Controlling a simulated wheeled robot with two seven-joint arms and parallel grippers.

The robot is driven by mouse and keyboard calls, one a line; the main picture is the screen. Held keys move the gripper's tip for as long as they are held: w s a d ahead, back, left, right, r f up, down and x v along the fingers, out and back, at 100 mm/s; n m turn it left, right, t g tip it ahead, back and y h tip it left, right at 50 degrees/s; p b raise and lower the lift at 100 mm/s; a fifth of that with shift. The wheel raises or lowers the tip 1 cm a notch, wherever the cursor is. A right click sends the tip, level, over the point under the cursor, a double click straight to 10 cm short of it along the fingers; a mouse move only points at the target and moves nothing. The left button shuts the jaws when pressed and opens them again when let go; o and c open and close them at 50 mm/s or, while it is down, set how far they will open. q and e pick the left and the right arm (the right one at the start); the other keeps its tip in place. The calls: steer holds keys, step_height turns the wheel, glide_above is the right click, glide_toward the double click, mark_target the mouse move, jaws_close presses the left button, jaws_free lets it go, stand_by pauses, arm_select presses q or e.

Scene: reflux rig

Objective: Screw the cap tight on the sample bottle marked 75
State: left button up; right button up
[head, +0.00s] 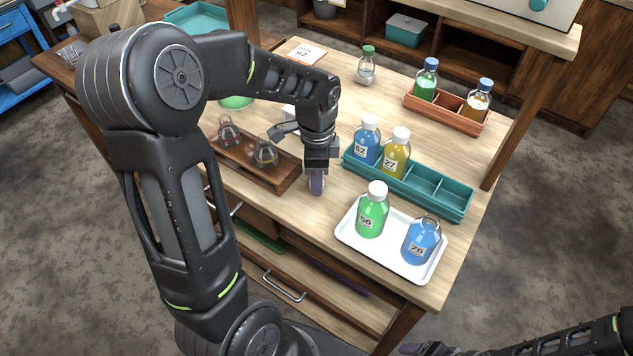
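The sample bottle marked 75 (421,241) holds blue liquid and stands upright on the white tray (352,240) at the table's front right. Its neck shows a bare glass rim with no cap on it. I see no loose cap on the table. My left gripper (317,188) points down over the wood, left of the tray and apart from the bottle. Its fingers are seen edge-on, so I cannot tell whether they are open or hold anything. My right gripper (428,349) is partly cut off at the bottom edge, in front of the table; its state is unclear.
A green bottle marked 56 (372,209), white-capped, shares the tray. Behind it a teal rack (455,207) holds blue and yellow white-capped bottles. A terracotta rack (411,98) stands farther back. A wooden holder (284,179) with flasks is left of my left gripper.

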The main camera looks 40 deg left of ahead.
arm_select(q)
jaws_close()
step_height(320, 180, up, 10)
stand_by(0.7)
stand_by(0.5)
